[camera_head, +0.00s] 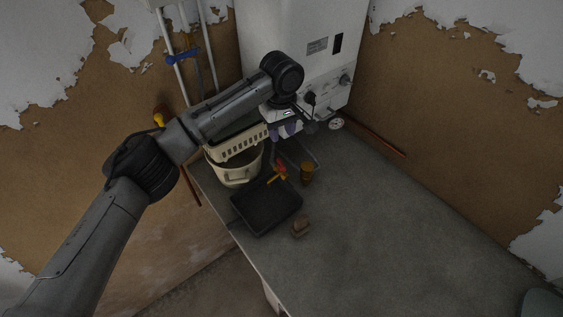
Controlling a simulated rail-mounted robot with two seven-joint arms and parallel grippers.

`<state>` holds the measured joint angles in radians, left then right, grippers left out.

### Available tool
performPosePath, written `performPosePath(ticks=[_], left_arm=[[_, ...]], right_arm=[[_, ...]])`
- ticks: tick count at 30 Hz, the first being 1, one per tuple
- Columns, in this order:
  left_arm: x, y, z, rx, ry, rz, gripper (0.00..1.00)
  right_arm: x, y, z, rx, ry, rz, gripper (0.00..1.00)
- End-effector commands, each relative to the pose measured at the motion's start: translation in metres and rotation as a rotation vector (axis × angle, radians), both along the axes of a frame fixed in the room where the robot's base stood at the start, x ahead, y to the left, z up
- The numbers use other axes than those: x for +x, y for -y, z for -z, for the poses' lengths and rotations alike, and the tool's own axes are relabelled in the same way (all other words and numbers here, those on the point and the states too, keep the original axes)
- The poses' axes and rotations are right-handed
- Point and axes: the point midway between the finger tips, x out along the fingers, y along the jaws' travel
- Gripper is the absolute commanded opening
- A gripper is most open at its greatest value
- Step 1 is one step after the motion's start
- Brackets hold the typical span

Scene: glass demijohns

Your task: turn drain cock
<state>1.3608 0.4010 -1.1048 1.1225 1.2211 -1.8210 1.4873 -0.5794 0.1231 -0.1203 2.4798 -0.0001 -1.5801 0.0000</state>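A white boiler-like unit (290,40) stands against the back wall, with a lower panel of dark knobs and fittings. My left gripper (302,129) is at the left part of the unit's lower front edge, pointing down and to the right. Its fingers are small and dark against the fittings, so I cannot tell whether they are open or touching anything. A purple-blue part shows beside them. I cannot make out which fitting is the drain cock; my gripper and wrist cover part of this area. My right gripper is not in view.
A black tray (266,212), a red and orange item (278,174), an amber jar (306,173) and a small brown object (300,227) are on the grey bench (390,230). A cream basket (238,147) and bucket (238,176) sit left.

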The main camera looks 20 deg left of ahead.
Motion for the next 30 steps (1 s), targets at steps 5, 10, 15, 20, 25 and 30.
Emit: performPosePath(ticks=[5,10,15,20,25,30], left_arm=[[-0.001,-0.001,0.034,0.002,-0.004,0.001,0.37],[-0.001,-0.001,0.066,0.001,-0.003,0.001,0.37],[-0.001,0.000,0.093,0.001,-0.003,0.003,0.37],[-0.001,0.000,0.110,0.000,-0.001,0.003,0.37],[-0.001,0.001,0.120,0.001,-0.001,0.004,0.37],[-0.001,0.000,0.123,-0.001,0.001,0.004,0.37]], right_arm=[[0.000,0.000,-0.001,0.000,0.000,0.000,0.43],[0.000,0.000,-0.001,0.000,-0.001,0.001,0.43],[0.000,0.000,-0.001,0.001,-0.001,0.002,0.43],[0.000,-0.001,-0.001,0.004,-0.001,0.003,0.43],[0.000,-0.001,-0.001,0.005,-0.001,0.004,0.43],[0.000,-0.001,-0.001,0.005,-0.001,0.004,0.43]])
